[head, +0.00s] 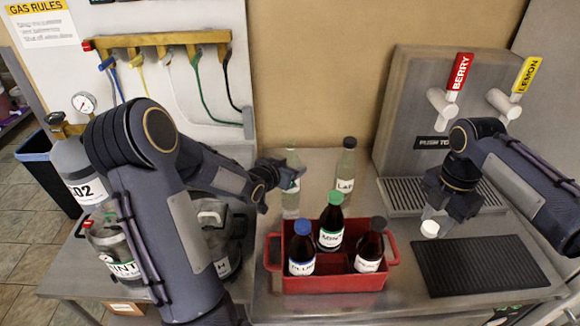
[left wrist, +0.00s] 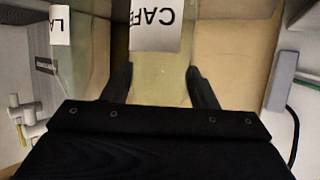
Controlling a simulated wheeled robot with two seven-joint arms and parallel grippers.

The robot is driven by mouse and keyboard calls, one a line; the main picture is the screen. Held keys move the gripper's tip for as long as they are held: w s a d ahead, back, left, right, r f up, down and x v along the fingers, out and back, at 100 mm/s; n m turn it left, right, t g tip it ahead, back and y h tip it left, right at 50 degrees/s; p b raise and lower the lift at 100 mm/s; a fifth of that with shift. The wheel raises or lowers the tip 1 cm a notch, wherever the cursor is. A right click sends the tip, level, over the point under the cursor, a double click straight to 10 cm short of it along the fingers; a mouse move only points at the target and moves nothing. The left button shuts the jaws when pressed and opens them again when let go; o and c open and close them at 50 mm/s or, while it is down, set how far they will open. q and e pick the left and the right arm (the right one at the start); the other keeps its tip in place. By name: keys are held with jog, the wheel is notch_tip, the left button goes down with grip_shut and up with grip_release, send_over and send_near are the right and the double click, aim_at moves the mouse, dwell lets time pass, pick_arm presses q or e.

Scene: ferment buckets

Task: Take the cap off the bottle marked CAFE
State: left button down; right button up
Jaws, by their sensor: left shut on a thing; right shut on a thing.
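The CAFE bottle (head: 291,208) is clear, pale and upright at the back of the counter, left of the bottle marked LAT. Its CAFE label (left wrist: 155,25) shows upside down in the left wrist view. My left gripper (head: 278,176) is shut around this bottle, with one finger on each side of the glass in the left wrist view (left wrist: 160,86). No cap is clear to see on its top. My right gripper (head: 440,212) is shut on a small white cap (head: 430,229), held above the counter, well to the right of the bottle.
The capped LAT bottle (head: 346,178) stands close by on the right. A red crate (head: 335,284) with several dark capped bottles is in front. A black mat (head: 482,267) and a drip tray (head: 400,195) lie at the right, below the BERRY and LEMON taps.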

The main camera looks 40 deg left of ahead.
pick_arm(q)
jog(key=shift+f, duration=0.15)
pick_arm(e)
jog(key=shift+f, duration=0.25)
pick_arm(q)
jog(key=c, duration=0.6)
grip_release()
pick_arm(e)
jog(key=shift+r, duration=0.1)
pick_arm(q)
jog(key=shift+o, duration=0.2)
pick_arm(e)
jog(key=shift+r, duration=0.1)
jog(key=shift+r, duration=0.15)
pick_arm(q)
jog(key=p+v, duration=0.1)
jog(key=v, duration=1.1)
pick_arm(e)
jog(key=shift+r, duration=0.5)
